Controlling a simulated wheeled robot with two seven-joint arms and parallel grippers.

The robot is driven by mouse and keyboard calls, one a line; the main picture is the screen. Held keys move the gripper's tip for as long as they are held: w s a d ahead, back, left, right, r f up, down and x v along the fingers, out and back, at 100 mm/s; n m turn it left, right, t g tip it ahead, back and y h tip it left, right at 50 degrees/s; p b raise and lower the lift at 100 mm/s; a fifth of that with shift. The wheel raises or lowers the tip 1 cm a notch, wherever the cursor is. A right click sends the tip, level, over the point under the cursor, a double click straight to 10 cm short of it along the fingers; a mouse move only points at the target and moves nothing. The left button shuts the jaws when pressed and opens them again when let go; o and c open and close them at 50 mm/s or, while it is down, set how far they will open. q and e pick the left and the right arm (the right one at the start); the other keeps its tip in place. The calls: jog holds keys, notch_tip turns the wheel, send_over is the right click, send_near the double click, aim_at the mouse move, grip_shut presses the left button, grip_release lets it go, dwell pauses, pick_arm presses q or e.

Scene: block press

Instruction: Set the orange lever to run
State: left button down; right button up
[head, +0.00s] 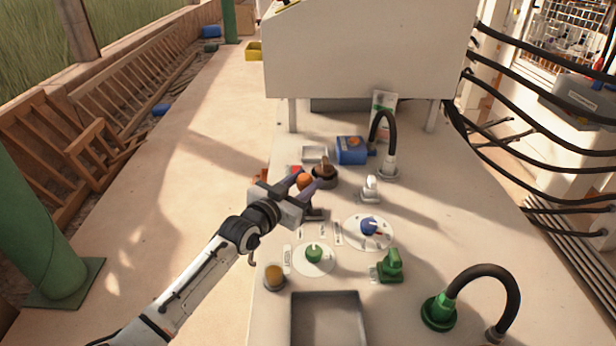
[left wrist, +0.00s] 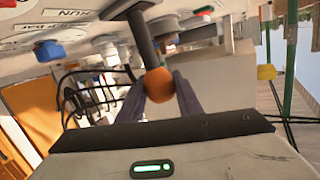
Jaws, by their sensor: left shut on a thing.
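The orange lever's round knob (head: 304,181) stands at the panel's left side in the head view. In the left wrist view the orange knob (left wrist: 159,85) sits on the end of a dark stem (left wrist: 141,36). My left gripper (head: 303,187) has its two dark fingers closed on either side of the knob; it also shows in the left wrist view (left wrist: 159,92). The white label plate with RUN (left wrist: 63,14) appears upside down at the upper left of the wrist view. The lever's base is partly hidden in the head view. My right gripper is not in view.
Around the lever are a dark round knob (head: 325,171), a blue knob (head: 369,226), a green knob (head: 313,253), a green lever (head: 390,265) and a white switch (head: 370,187). A blue box (head: 351,150) and black hose (head: 381,122) stand behind. Left of the controls the surface is mostly clear.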

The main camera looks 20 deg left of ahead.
pick_arm(q)
jog(key=shift+w+d+f+m+g+y+p, duration=0.25)
jog(key=shift+w+d+m+p, duration=0.2)
jog(key=shift+d+p, duration=0.45)
jog(key=shift+w+d+f+m+g+y+p, duration=0.1)
jog(key=shift+w+d+m+g+y+p, duration=0.35)
jog(key=shift+d, duration=0.7)
jog(key=shift+w+d+f+m+g+y+p, duration=0.25)
jog(key=shift+d+m+p, duration=0.45)
jog(key=shift+d, duration=0.35)
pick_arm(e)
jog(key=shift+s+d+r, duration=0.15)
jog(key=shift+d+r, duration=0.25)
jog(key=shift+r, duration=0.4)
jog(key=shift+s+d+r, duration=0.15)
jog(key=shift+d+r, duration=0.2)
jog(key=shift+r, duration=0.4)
pick_arm(q)
jog(key=c, duration=1.3)
grip_release()
jog(key=shift+w, duration=0.1)
jog(key=shift+r, duration=0.1)
